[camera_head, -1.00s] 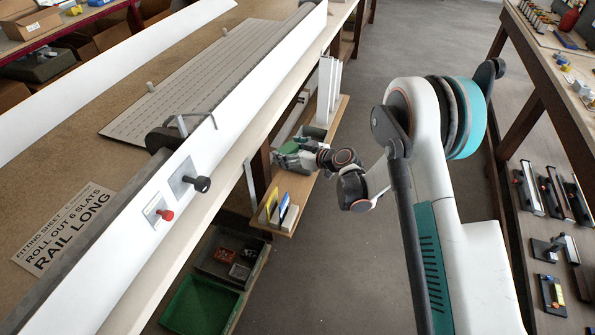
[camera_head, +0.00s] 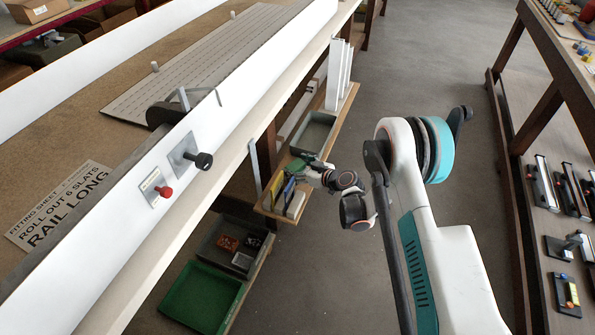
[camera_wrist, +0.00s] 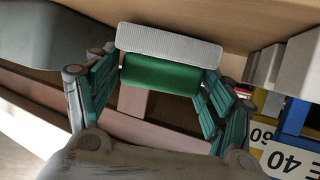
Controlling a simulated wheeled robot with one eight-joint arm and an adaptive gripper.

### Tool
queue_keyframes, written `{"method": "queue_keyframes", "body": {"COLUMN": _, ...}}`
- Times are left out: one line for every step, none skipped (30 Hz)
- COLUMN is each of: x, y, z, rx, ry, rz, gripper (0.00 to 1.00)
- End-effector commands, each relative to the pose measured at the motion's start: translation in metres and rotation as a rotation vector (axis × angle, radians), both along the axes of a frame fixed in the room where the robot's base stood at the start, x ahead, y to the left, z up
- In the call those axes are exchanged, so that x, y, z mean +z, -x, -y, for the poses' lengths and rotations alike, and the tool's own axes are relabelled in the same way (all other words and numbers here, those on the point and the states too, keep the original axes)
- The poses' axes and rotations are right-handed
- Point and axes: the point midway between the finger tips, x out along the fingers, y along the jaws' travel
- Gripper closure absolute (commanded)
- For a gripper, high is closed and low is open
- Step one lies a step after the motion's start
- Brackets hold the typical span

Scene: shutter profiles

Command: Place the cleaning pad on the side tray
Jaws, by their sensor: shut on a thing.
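The cleaning pad, a green block with a pale ridged strip, shows in the wrist view (camera_wrist: 162,75) between my gripper's (camera_wrist: 160,90) teal fingers, which are shut on it. In the head view my gripper (camera_head: 305,169) is low over the narrow wooden side shelf, beside the bench. Some green shows at its fingers, but the pad is mostly hidden there. A grey shallow tray (camera_head: 331,119), which looks empty, sits on the shelf just beyond my gripper. The pad is apart from this tray.
Upright yellow (camera_head: 277,187) and blue (camera_head: 288,190) plates stand at the shelf's near end, close to my gripper. White upright profiles (camera_head: 339,75) stand behind the tray. A green bin (camera_head: 202,298) is below.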

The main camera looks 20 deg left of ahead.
Motion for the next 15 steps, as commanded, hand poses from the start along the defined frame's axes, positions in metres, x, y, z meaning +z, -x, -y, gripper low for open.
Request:
{"method": "queue_keyframes", "body": {"x": -0.0065, "y": 0.0000, "z": 0.0000, "rx": 0.000, "ry": 0.000, "rz": 0.000, "gripper": 0.50}}
{"method": "queue_keyframes", "body": {"x": -0.0072, "y": 0.0000, "z": 0.0000, "rx": 0.000, "ry": 0.000, "rz": 0.000, "gripper": 0.50}}
{"method": "queue_keyframes", "body": {"x": -0.0069, "y": 0.0000, "z": 0.0000, "rx": 0.000, "ry": 0.000, "rz": 0.000, "gripper": 0.50}}
{"method": "queue_keyframes", "body": {"x": -0.0064, "y": 0.0000, "z": 0.0000, "rx": 0.000, "ry": 0.000, "rz": 0.000, "gripper": 0.50}}
{"method": "queue_keyframes", "body": {"x": -0.0059, "y": 0.0000, "z": 0.0000, "rx": 0.000, "ry": 0.000, "rz": 0.000, "gripper": 0.50}}
{"method": "queue_keyframes", "body": {"x": -0.0057, "y": 0.0000, "z": 0.0001, "rx": 0.000, "ry": 0.000, "rz": 0.000, "gripper": 0.50}}
{"method": "queue_keyframes", "body": {"x": -0.0057, "y": 0.0000, "z": 0.0001, "rx": 0.000, "ry": 0.000, "rz": 0.000, "gripper": 0.50}}
{"method": "queue_keyframes", "body": {"x": -0.0056, "y": 0.0000, "z": 0.0000, "rx": 0.000, "ry": 0.000, "rz": 0.000, "gripper": 0.50}}
{"method": "queue_keyframes", "body": {"x": -0.0059, "y": 0.0000, "z": 0.0000, "rx": 0.000, "ry": 0.000, "rz": 0.000, "gripper": 0.50}}
{"method": "queue_keyframes", "body": {"x": -0.0065, "y": 0.0001, "z": 0.0000, "rx": 0.000, "ry": 0.000, "rz": 0.000, "gripper": 0.50}}
{"method": "queue_keyframes", "body": {"x": -0.0072, "y": 0.0001, "z": 0.0000, "rx": 0.000, "ry": 0.000, "rz": 0.000, "gripper": 0.50}}
{"method": "queue_keyframes", "body": {"x": -0.0084, "y": 0.0000, "z": 0.0000, "rx": 0.000, "ry": 0.000, "rz": 0.000, "gripper": 0.50}}
{"method": "queue_keyframes", "body": {"x": -0.0087, "y": 0.0000, "z": 0.0000, "rx": 0.000, "ry": 0.000, "rz": 0.000, "gripper": 0.23}}
{"method": "queue_keyframes", "body": {"x": -0.0084, "y": 0.0000, "z": 0.0000, "rx": 0.000, "ry": 0.000, "rz": 0.000, "gripper": 0.17}}
{"method": "queue_keyframes", "body": {"x": -0.0083, "y": 0.0000, "z": 0.0001, "rx": 0.000, "ry": 0.000, "rz": 0.000, "gripper": 0.08}}
